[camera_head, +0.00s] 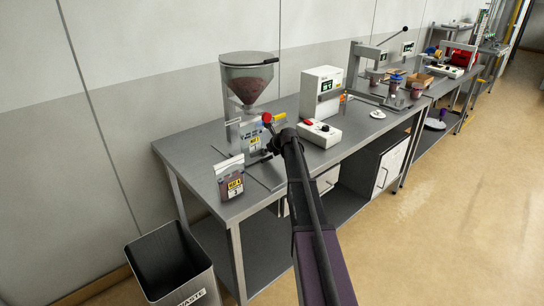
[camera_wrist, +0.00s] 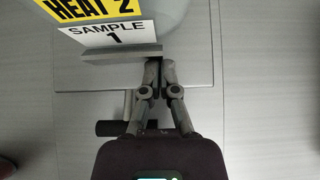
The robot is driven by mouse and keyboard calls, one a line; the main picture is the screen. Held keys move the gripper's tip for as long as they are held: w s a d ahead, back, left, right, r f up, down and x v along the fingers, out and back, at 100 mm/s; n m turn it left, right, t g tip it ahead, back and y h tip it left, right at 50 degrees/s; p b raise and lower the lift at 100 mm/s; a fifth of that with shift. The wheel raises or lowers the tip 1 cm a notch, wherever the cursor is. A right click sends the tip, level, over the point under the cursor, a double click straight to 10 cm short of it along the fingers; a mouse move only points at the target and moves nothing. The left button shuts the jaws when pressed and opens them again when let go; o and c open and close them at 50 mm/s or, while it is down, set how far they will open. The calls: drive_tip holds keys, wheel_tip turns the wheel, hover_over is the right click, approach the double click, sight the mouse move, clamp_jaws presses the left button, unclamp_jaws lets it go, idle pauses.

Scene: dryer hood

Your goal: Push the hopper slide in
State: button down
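The hopper (camera_head: 249,80) is a clear-walled funnel holding dark granules, on a grey stand on the bench. A red knob (camera_head: 267,118) shows at its lower right; I cannot tell for certain whether it belongs to the slide. My gripper (camera_wrist: 162,64) has its fingers together with nothing visible between them. The fingertips are at the right end of a grey bar (camera_wrist: 120,55), below a yellow and white label (camera_wrist: 100,28); contact is unclear. In the head view my arm largely hides the gripper, just right of the hopper stand.
A labelled container (camera_head: 230,180) of dark material stands at the bench's front left. A white box with a display (camera_head: 321,92) and a low control box (camera_head: 319,134) stand to the right. A dark bar handle (camera_wrist: 112,128) lies below my fingers. A waste bin (camera_head: 172,265) stands on the floor.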

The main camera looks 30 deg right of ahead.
drive_tip(key=shift+w+a, duration=0.15)
drive_tip(key=shift+w, duration=0.5)
drive_tip(key=shift+r, duration=0.1)
drive_tip(key=shift+r, duration=0.1)
drive_tip(key=shift+s+r+p, duration=0.25)
drive_tip(key=shift+r+p, duration=0.15)
drive_tip(key=shift+p, duration=0.15)
drive_tip(key=p+v, duration=0.4)
drive_tip(key=v, duration=0.3)
drive_tip(key=shift+s+f+p, duration=0.1)
drive_tip(key=shift+f+p, duration=0.05)
drive_tip(key=shift+p, duration=0.15)
drive_tip(key=shift+p+v, duration=0.6)
drive_tip(key=shift+v, duration=0.5)
